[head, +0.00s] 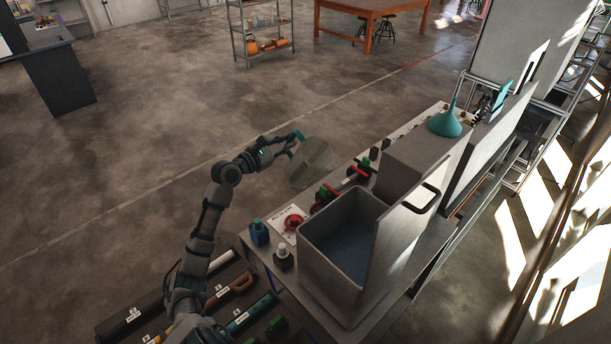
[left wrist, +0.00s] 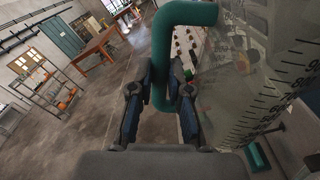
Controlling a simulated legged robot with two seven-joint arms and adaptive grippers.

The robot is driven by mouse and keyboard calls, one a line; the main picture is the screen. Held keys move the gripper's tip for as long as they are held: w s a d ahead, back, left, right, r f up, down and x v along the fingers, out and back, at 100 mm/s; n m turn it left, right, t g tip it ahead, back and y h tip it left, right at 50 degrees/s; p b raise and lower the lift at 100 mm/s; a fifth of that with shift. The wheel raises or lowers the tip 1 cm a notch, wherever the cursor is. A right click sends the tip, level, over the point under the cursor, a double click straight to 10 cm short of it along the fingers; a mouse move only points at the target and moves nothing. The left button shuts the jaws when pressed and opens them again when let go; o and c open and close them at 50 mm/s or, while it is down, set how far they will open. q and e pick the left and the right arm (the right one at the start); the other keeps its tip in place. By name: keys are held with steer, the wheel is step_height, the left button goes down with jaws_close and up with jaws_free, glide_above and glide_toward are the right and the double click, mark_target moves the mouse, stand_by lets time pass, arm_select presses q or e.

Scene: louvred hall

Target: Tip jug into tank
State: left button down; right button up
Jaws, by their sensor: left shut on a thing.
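The jug (head: 312,162) is clear, with dark measuring marks and a teal handle. My left gripper (head: 290,146) is shut on the handle and holds the jug in the air, left of the tank in the head view. In the left wrist view the jug's marked wall (left wrist: 262,88) fills the right side and the gripper (left wrist: 160,90) closes around the teal handle (left wrist: 170,40). I cannot tell how full the jug is. The tank (head: 318,272) is a grey open box on the bench, with bluish liquid low inside and a raised lid (head: 412,212). My right gripper is out of view.
Tools lie at lower left. A shelf rack (head: 262,45) and orange table (head: 372,8) stand far off.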

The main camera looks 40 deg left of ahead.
arm_select(q)
steer(key=a+r+n, duration=0.1)
steer(key=n, duration=0.1)
steer(key=a+r+n, duration=0.1)
steer(key=n, duration=0.1)
steer(key=a+r+n, duration=0.1)
steer(key=a, duration=0.1)
steer(key=shift+w+n, duration=0.2)
steer(key=shift+n, duration=0.2)
